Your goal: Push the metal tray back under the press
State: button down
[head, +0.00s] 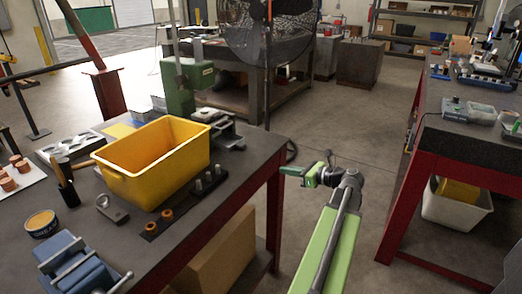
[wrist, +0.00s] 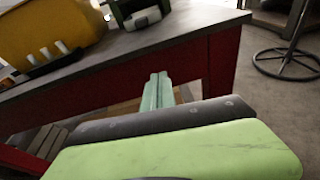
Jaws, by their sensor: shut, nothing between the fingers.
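The green press (head: 180,88) stands at the back right of the left workbench, behind the yellow bin. A grey metal piece that looks like the tray (head: 224,127) sits at its foot and sticks out toward the bench's right edge. The bin partly hides the press base, so I cannot tell how far under it the tray reaches. In the wrist view the press foot (wrist: 118,10) and a pale grey piece show at the top. My gripper (head: 284,171) is shut and empty, off the bench's right edge, apart from the tray. Its closed fingers also show in the wrist view (wrist: 158,82).
The yellow bin (head: 155,160) fills the middle of the workbench (head: 222,200). A dark strip with pegs and copper rings (head: 166,216) lies in front of it. A blue vise (head: 80,268) is at the near corner. A large fan (head: 262,35) stands behind.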

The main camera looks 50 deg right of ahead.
aim_at(242, 149)
jog(key=w+a+r+n+g+p, duration=0.1)
jog(key=w+a+r+g+p, duration=0.15)
jog(key=r+p, duration=0.7)
jog(key=w+a+r+g+p, duration=0.15)
jog(key=r+g+p, duration=0.25)
jog(key=p, duration=1)
jog(key=b+x, duration=0.2)
jog(key=x, duration=0.1)
jog(key=b+x, duration=0.5)
jog(key=x, duration=0.2)
jog(key=shift+d, duration=0.35)
jog(key=w, duration=0.1)
jog(key=w+r, duration=0.1)
jog(key=shift+w+a, duration=0.1)
jog(key=shift+w, duration=0.2)
jog(key=shift+w+a, duration=0.1)
jog(key=shift+w, duration=0.5)
